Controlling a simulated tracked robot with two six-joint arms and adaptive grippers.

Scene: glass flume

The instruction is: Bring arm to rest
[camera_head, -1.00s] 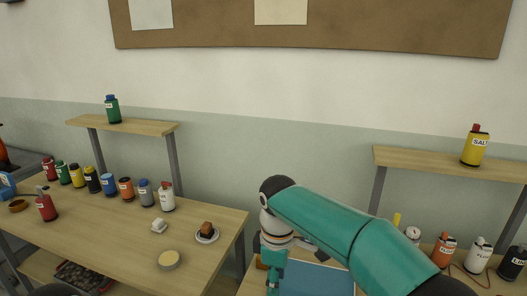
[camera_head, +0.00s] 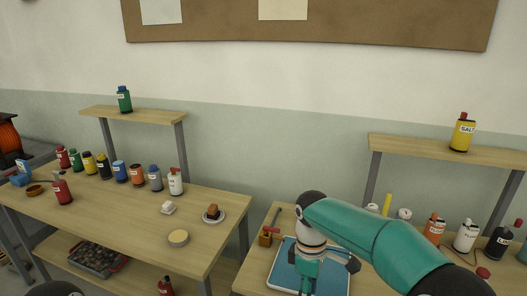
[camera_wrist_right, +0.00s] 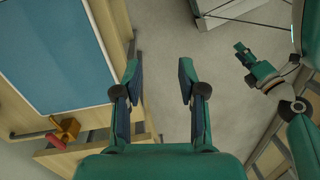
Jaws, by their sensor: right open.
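My right arm comes in from the right in the head view, teal with dark joints, bent over the blue-topped tray (camera_head: 283,272) on the right table. Its gripper (camera_head: 308,284) points down there, partly cut by the lower edge. In the right wrist view my right gripper (camera_wrist_right: 158,72) is open, with nothing between its fingers and grey floor behind them. The blue tray (camera_wrist_right: 55,45) lies to its left. My left gripper (camera_wrist_right: 245,62) shows small at the right of the wrist view; its jaw opening is unclear.
A wooden block with a red-handled tool (camera_head: 267,236) stands beside the tray. A yellow salt bottle (camera_head: 462,133) stands on the right shelf. Several bottles line the right table.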

